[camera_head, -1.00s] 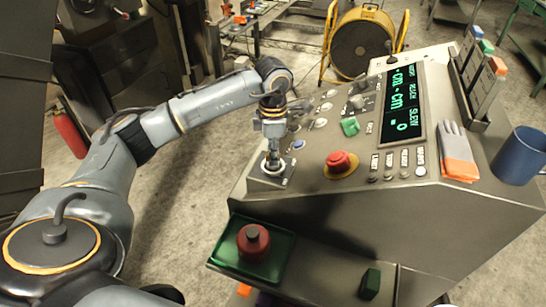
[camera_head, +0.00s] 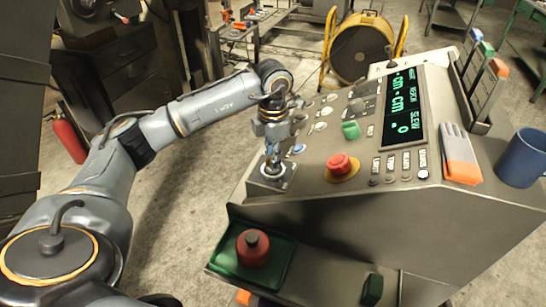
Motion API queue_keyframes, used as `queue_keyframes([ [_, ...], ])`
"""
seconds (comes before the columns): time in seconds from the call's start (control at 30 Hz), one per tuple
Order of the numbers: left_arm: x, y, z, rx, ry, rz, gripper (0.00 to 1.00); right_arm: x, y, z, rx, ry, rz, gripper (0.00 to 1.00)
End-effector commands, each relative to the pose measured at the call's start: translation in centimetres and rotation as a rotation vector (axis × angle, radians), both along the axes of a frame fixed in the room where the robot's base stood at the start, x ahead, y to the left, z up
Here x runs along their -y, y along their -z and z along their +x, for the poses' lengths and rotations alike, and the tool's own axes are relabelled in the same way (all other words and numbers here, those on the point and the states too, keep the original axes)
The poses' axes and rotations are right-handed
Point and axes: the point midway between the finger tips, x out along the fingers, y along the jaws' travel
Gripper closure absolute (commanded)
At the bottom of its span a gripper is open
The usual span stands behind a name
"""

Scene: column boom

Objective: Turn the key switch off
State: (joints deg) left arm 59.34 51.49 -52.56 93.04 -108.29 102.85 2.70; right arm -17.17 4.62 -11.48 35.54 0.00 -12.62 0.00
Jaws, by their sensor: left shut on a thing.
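The key switch (camera_head: 276,176) sits at the near left corner of the grey control console (camera_head: 330,205), on a small plate with a round collar. My left gripper (camera_head: 272,158) points down over it and is shut on the key, whose shape is mostly hidden by the fingers. I cannot tell the key's angle. My right gripper is not in view.
A red mushroom button (camera_head: 341,164) on a yellow base is right of the switch. A green tray (camera_head: 228,262) with a red object lies below.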

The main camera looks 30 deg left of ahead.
Motion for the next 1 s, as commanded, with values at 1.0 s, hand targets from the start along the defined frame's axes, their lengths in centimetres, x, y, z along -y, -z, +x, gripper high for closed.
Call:
queue_keyframes([
  [1.0,0.0,-7.7,0.1,0.006,-0.001,0.0,0.65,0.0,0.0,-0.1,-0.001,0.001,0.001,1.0],
])
